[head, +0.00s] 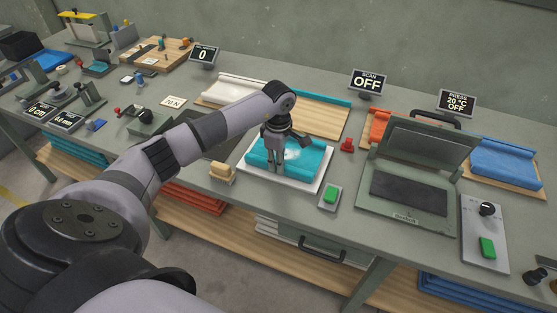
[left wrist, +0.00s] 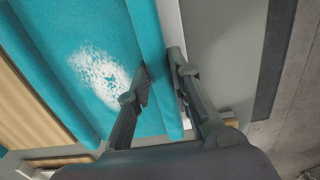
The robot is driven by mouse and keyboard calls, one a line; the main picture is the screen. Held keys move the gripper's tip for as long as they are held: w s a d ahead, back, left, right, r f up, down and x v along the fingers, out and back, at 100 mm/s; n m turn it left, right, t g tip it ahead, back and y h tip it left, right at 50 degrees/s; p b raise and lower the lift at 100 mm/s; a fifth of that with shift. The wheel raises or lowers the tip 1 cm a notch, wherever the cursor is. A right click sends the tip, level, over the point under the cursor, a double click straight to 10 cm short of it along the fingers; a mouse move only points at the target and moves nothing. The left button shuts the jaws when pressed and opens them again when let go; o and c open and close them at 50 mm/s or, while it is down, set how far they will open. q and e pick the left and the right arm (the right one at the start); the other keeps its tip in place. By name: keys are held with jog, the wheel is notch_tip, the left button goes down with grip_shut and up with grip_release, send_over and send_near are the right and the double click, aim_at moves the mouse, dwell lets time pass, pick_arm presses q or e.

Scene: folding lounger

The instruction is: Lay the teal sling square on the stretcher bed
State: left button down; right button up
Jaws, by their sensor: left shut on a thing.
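The teal sling (head: 258,158) lies on a white-edged flat bed (head: 290,189) at the middle of the bench; I cannot tell for sure that this is the stretcher bed. In the left wrist view the teal sling (left wrist: 50,48) has a rolled or raised edge and a speckled white patch. My left gripper (head: 276,168) points down at the sling and hides part of it. In the left wrist view its fingers (left wrist: 160,80) are shut on the sling's raised edge. The white bed edge shows beside that edge. My right gripper is not in view.
A wooden board (head: 318,118) with teal and cream rolls lies behind. A green-button box (head: 330,196) and a red knob (head: 347,145) stand to the right, with the open press (head: 415,190) beyond. A tan block (head: 222,173) sits left of the bed.

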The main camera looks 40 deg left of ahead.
pick_arm(q)
jog(key=c, duration=1.9)
grip_release()
jog(key=shift+f, duration=0.1)
jog(key=o, duration=0.5)
jog(key=shift+c, duration=0.2)
